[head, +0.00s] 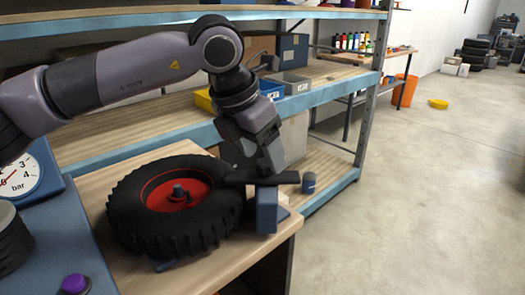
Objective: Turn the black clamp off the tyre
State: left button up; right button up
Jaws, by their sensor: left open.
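The black tyre (128,207) with a red hub (160,193) lies flat on a wooden bench top. The black clamp (287,177) is a flat bar on top of a blue post (266,212) beside the tyre's right side. The bar's left end reaches over the tyre's right edge; whether it touches the rubber I cannot tell. My left gripper (257,162) points down just above the bar, its jaws open. Its fingertips are partly hard to tell from the bar, and I cannot see any contact clearly. My right gripper is out of view.
A blue unit with a pressure gauge (17,178) and purple button (75,284) stands left of the tyre. Shelving with bins (288,82) rises behind, and a small dark cylinder (308,183) stands on its lower shelf.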

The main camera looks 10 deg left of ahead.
pick_arm(q)
jog(key=shift+w+d+f, duration=0.15)
jog(key=shift+w+f, duration=0.1)
jog(key=shift+f, duration=0.35)
jog(key=shift+c, duration=0.4)
grip_shut()
